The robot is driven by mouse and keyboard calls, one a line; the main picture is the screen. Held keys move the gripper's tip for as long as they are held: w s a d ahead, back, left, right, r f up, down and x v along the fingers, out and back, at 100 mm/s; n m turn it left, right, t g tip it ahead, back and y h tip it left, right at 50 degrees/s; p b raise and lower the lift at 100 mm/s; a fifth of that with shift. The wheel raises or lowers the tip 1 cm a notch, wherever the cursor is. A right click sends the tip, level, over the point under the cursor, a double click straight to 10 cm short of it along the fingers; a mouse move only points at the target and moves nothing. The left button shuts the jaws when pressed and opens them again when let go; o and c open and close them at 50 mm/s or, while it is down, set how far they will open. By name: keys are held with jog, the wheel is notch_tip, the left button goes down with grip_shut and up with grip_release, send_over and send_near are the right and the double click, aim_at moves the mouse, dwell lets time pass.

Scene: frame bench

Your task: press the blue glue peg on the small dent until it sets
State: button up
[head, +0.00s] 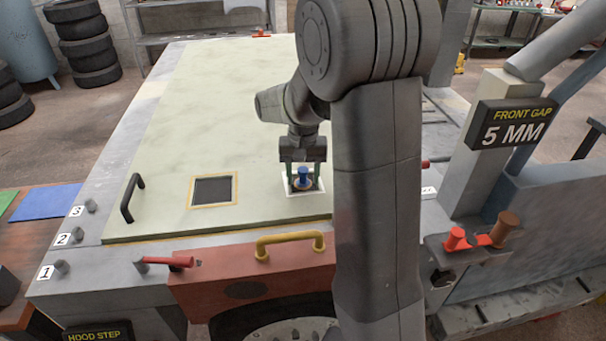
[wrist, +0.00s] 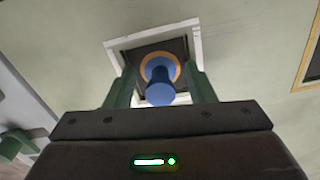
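The blue glue peg (head: 304,174) stands within a white square outline (head: 322,187) on the pale green hood panel. In the wrist view the blue peg (wrist: 160,92) rises from a blue base with an orange ring (wrist: 146,62) around it, on a dark square patch inside the white frame (wrist: 196,42). The dent itself is hidden or too small to tell. My gripper (head: 304,178) is over the peg, pointing down. Its green fingers (wrist: 160,88) stand one on each side of the peg, with a visible gap on both sides.
A dark square with a yellow border (head: 213,190) and a black handle (head: 131,198) lie left on the panel (head: 225,110). A yellow handle (head: 290,243) and red lever (head: 168,262) are at the front edge. A "FRONT GAP 5 MM" sign (head: 516,124) stands right.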

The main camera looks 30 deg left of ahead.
notch_tip(320, 180, up, 14)
dwell(0.6)
jog(key=shift+f, duration=0.2)
notch_tip(320, 180, down, 14)
jog(key=shift+r, duration=0.3)
jog(key=shift+r, duration=0.1)
dwell(0.5)
